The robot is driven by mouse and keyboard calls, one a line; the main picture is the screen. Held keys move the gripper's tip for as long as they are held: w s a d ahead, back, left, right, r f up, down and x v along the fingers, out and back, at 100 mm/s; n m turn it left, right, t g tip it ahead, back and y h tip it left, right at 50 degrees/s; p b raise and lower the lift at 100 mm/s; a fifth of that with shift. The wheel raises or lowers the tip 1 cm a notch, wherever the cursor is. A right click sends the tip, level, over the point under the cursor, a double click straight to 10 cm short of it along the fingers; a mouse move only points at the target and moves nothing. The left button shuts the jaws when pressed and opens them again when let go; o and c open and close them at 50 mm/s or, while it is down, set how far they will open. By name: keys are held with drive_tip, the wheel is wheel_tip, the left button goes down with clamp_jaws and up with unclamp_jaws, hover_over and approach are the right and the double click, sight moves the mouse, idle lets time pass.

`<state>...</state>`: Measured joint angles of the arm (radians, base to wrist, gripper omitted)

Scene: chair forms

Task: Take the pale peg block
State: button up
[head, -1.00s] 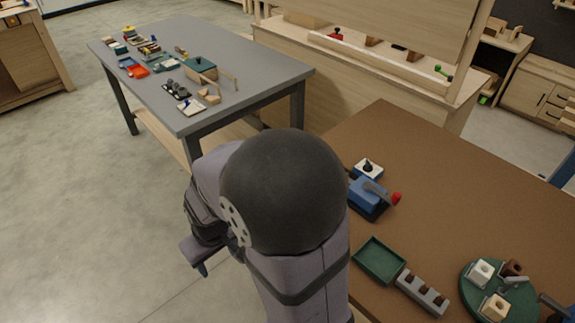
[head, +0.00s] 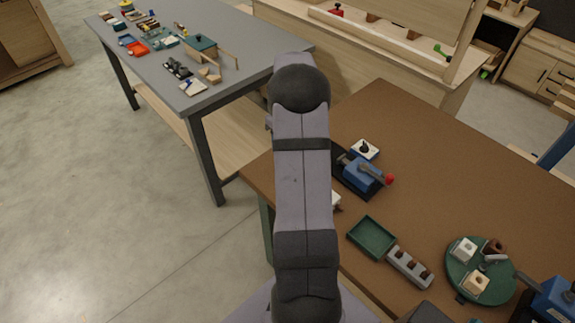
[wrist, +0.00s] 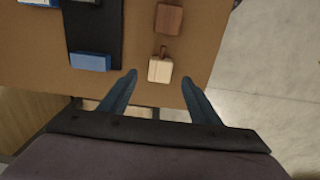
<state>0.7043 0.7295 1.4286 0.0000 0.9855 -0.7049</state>
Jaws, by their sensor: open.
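In the wrist view a pale block (wrist: 160,70) with a brown peg at its far side sits on the brown table close to its edge. My gripper (wrist: 160,80) is open and empty, its two dark fingers apart on either side of the pale block's near end. I cannot tell the height between fingertips and block. In the head view my arm hides the gripper. A small pale piece (head: 336,200) shows beside the arm at the table's left edge, mostly hidden; it looks like the same block.
A brown block (wrist: 169,19) lies just beyond the pale one. A blue vise (head: 362,174) on a black base stands close by. A green tray (head: 371,237), a grey peg holder (head: 409,266) and a green turntable (head: 480,268) with pale and brown blocks stand to the right.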

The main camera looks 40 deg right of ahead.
drive_tip(key=shift+w+f+p, duration=0.15)
drive_tip(key=shift+f+p, duration=1.4)
drive_tip(key=shift+f, duration=2.1)
drive_tip(key=c, duration=1.1)
drive_tip(key=shift+r, duration=0.1)
